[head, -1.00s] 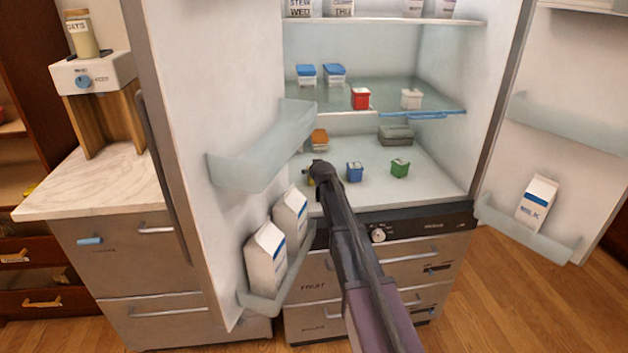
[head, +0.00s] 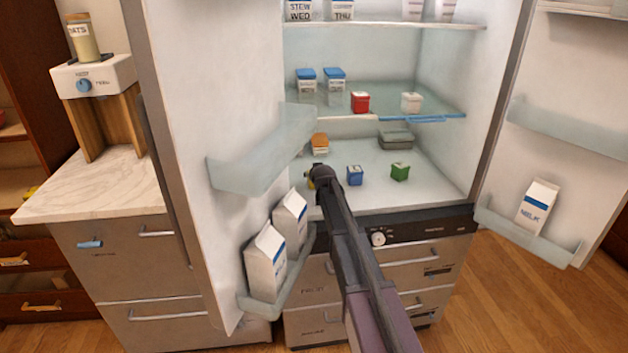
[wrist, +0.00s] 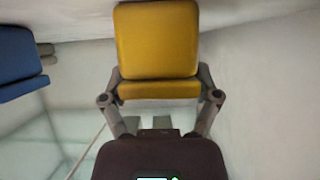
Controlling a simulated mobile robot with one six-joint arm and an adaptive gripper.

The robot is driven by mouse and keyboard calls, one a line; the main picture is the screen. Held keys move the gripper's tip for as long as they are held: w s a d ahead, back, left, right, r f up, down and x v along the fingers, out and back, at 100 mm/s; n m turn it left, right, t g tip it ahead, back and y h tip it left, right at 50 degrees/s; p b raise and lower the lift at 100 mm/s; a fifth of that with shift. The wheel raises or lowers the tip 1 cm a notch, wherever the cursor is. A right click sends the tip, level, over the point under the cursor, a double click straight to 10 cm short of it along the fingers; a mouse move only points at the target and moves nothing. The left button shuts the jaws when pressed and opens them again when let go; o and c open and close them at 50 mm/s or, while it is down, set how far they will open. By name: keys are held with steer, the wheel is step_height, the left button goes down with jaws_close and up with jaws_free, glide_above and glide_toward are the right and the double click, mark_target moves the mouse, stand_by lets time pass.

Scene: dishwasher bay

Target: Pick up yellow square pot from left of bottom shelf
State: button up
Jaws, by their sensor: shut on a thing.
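The yellow square pot (wrist: 157,42) fills the top middle of the wrist view, between the two fingers of my gripper (wrist: 160,92). My gripper is shut on it, with one finger on each side. In the head view my gripper (head: 322,178) is at the left of the fridge's bottom shelf (head: 375,195). There the arm hides most of the pot, and only a small yellow bit (head: 311,182) shows beside the gripper. I cannot tell whether the pot touches the shelf.
A blue pot (head: 355,176) and a green pot (head: 400,172) stand to the right. An orange-topped container (head: 319,143) and a grey box (head: 396,139) are behind. The open left door with milk cartons (head: 266,262) is close on the left.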

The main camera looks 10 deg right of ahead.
steer(key=shift+r, duration=0.2)
step_height(320, 180, up, 4)
steer(key=p, duration=0.4)
steer(key=shift+f, duration=0.15)
steer(key=s+p, duration=0.1)
steer(key=s, duration=1.5)
steer(key=shift+a+r, duration=0.2)
steer(key=shift+r, duration=0.25)
steer(key=shift+r, duration=0.15)
